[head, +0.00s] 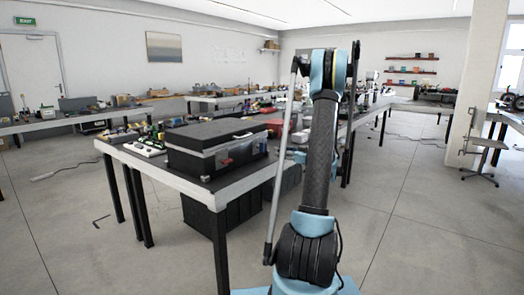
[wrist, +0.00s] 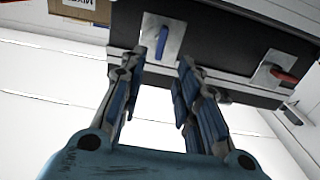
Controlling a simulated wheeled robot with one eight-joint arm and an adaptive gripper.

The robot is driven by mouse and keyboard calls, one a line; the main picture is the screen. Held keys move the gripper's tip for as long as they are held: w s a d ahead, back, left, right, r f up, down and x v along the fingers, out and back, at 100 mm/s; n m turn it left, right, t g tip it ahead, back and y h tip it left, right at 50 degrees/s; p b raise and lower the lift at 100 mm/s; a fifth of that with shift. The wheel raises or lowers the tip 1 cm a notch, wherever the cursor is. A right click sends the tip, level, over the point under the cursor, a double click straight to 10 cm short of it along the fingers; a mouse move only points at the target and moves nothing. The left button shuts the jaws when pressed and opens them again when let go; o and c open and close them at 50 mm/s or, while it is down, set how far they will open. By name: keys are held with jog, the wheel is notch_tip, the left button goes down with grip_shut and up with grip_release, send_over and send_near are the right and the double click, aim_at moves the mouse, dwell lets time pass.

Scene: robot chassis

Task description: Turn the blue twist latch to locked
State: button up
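The blue twist latch (wrist: 162,43) sits on a light metal plate on the front of a black case (wrist: 222,45). In the wrist view its handle is nearly upright, leaning slightly. My gripper (wrist: 157,68) is open and empty. Its two fingers point toward the case, one on either side of the latch in the picture, and the latch shows just beyond the tips. I see no contact. In the head view the case (head: 215,135) stands on the near table; my gripper cannot be made out there.
A red latch (wrist: 283,75) on its own plate is to the right of the blue one. A cardboard-coloured box with a label (wrist: 80,10) is at the wrist view's upper left. The near table (head: 190,185) holds tools left of the case. Floor is open in front of it.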

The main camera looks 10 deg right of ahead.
aim_at(262, 147)
jog(key=x, duration=1.2)
jog(key=shift+w+a, duration=0.2)
jog(key=shift+a, duration=0.05)
grip_shut()
